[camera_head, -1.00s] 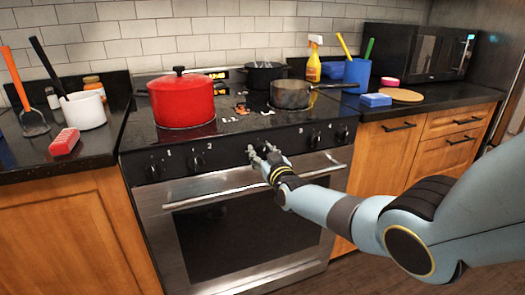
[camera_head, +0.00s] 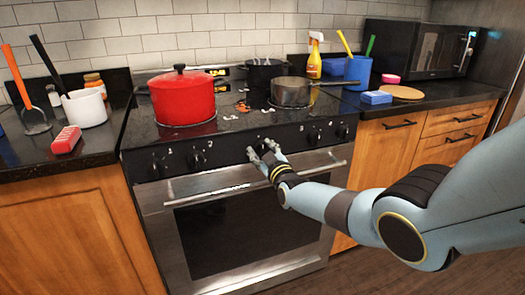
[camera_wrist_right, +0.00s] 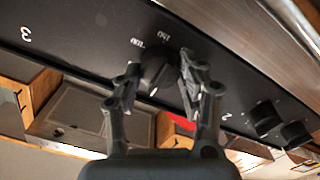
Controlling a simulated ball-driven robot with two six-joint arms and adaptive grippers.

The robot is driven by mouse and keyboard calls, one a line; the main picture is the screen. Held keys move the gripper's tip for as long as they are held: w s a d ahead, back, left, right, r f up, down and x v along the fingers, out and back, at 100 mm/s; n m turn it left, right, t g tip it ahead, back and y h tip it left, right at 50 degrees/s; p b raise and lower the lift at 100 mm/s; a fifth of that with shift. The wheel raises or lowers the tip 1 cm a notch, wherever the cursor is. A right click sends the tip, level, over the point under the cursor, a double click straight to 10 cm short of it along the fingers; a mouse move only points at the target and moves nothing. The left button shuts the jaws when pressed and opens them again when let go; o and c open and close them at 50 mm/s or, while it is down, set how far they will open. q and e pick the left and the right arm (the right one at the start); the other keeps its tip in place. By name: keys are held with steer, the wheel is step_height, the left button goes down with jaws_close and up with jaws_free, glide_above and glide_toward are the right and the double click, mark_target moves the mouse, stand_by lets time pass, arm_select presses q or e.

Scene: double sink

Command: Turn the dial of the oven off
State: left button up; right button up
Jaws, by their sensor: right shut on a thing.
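The oven (camera_head: 250,225) stands in the middle with a black panel of dials under the cooktop. The oven dial (camera_wrist_right: 155,70), with the marks 150 and 100 beside it, shows between the fingers in the right wrist view. My right gripper (camera_head: 263,149) is at the middle of the panel and covers this dial in the head view. In the right wrist view the right gripper (camera_wrist_right: 160,68) has one finger on each side of the dial and is shut on it. My left gripper is not in view.
Burner knobs (camera_head: 196,159) sit along the panel on both sides. The steel door handle (camera_head: 250,184) runs just below my gripper. A red pot (camera_head: 182,100) and a grey pan (camera_head: 290,93) stand on the cooktop. The floor before the oven is clear.

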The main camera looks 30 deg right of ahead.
steer(key=shift+f, duration=0.15)
steer(key=o, duration=1.2)
steer(key=v, duration=1.2)
